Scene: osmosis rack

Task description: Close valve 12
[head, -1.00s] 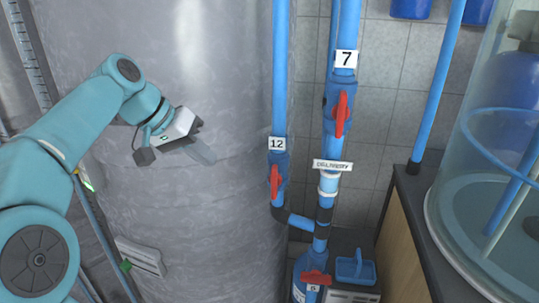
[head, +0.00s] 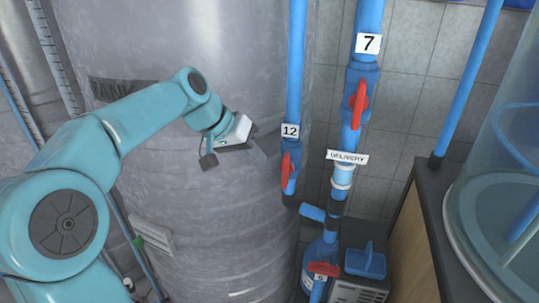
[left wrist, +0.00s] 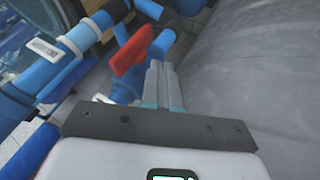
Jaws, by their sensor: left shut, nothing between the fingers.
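Valve 12 has a red handle (head: 287,169) on a blue vertical pipe, below a white label "12" (head: 290,131). The handle stands roughly upright, in line with the pipe. My left gripper (head: 260,156) is shut and empty, just left of the handle in the head view. In the left wrist view a red handle (left wrist: 132,50) lies close to the left of the shut fingertips (left wrist: 160,68). I cannot tell whether they touch. My right gripper is not in view.
A large grey tank (head: 200,220) stands behind my left arm. Valve 7's red handle (head: 358,103) is on the pipe to the right, above the "DELIVERY" label (head: 347,157). Another red handle (head: 323,269) is lower down. A dark counter (head: 430,205) is at right.

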